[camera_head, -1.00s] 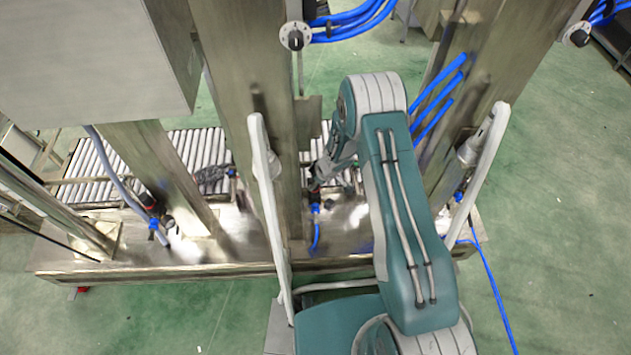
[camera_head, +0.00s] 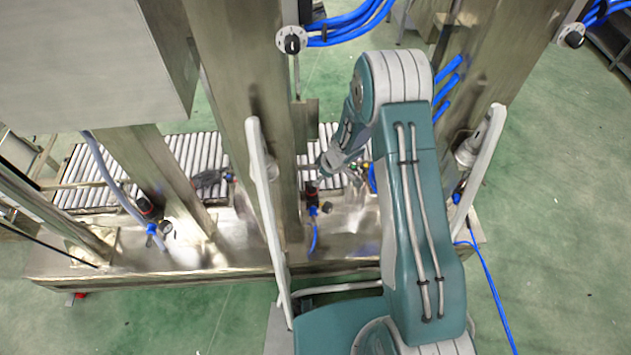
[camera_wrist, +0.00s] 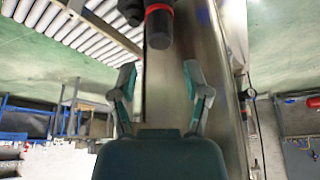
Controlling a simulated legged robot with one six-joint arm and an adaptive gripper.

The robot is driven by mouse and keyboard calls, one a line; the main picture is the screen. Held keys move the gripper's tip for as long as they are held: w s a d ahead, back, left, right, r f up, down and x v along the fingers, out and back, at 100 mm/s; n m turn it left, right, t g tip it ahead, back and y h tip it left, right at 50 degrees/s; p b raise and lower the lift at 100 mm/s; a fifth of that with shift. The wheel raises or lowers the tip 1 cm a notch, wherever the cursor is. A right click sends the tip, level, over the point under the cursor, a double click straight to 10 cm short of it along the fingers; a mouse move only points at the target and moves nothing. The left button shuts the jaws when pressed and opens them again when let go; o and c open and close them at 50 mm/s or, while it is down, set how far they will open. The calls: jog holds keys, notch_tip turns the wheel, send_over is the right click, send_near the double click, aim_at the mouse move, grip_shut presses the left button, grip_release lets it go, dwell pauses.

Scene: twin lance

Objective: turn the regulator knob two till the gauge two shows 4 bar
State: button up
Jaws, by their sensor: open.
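In the wrist view my gripper (camera_wrist: 160,76) is open, its two fingers apart with nothing between them. A dark regulator knob (camera_wrist: 158,28) with a red ring shows just beyond the fingertips, at the top of the picture, not touched by them. In the head view a regulator with a dark and red knob (camera_head: 311,187) stands by the middle post, close to the end of my arm. A small round gauge (camera_head: 327,207) sits beside it; its reading is too small to tell. My gripper is small and hard to make out there.
A similar regulator (camera_head: 146,206) with a gauge (camera_head: 166,227) stands further left. Steel posts (camera_head: 245,90) rise from the metal base (camera_head: 200,262). A roller conveyor (camera_head: 180,160) lies behind. Blue hoses (camera_head: 345,25) hang at the top.

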jog(key=shift+v, duration=2.25)
jog(key=shift+r, duration=0.1)
jog(key=w+d+r+m+t+h, duration=0.1)
jog(key=w+d+r+m+t, duration=0.15)
jog(key=r, duration=0.55)
jog(key=w+d+r+m+t+h, duration=0.1)
jog(key=w+d+r+t+h, duration=0.15)
jog(key=r, duration=0.55)
jog(key=s+d+r+m+t+h, duration=0.1)
jog(key=s+d+r+m, duration=0.15)
jog(key=r, duration=0.35)
jog(key=s+d+r+m+t+h, duration=0.1)
jog(key=s+d+r+h, duration=0.15)
jog(key=r, duration=0.45)
jog(key=s+d+r+m+g, duration=0.25)
jog(key=s+r, duration=0.35)
jog(key=s, duration=0.5)
jog(key=s+a+r+m+g+y, duration=0.1)
jog(key=s+a, duration=0.4)
jog(key=s, duration=1.1)
jog(key=shift+s+a+r+m+y, duration=0.25)
jog(key=shift+m+y, duration=0.4)
jog(key=shift+y, duration=0.35)
jog(key=shift+d, duration=0.1)
